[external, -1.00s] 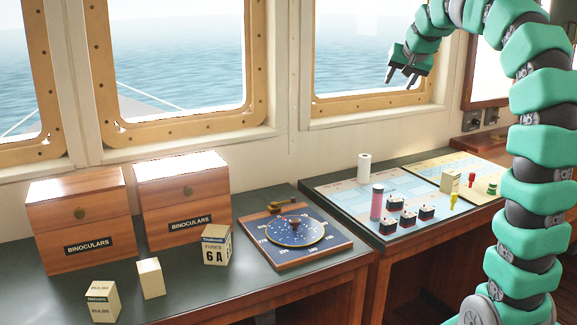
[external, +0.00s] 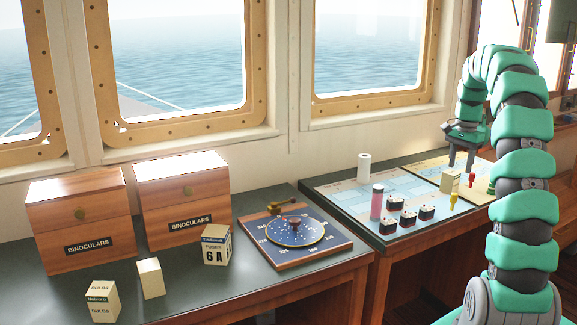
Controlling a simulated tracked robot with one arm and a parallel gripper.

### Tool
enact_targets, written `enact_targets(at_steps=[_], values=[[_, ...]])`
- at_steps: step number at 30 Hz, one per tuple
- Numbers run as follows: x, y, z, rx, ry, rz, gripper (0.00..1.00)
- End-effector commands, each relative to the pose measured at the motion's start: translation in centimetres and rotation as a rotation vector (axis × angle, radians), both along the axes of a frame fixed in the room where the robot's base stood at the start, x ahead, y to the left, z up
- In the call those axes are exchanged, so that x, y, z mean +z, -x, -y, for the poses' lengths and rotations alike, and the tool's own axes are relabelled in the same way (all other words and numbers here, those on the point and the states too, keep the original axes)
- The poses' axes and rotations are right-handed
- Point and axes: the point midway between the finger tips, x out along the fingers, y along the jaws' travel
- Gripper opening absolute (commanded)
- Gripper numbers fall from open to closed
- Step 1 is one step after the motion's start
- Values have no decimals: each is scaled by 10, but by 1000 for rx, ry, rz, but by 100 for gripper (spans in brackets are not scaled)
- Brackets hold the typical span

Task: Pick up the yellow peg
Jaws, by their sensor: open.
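The yellow peg (external: 454,201) is small and stands upright on the chart table at the right, near its front edge. My gripper (external: 461,165) points down with its two fingers apart and nothing between them. I cannot tell the exact height of the fingertips above the table.
A red peg (external: 471,181) is near my fingers.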

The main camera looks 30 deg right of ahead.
Motion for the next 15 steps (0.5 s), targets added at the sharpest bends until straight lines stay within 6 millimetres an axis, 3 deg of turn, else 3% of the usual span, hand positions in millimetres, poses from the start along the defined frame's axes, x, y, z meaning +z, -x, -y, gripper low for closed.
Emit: enact_targets(at_steps=[9,15], values=[[-53,1,-1,2,-2,-2,46],[-75,0,-1,2,0,1,46]])
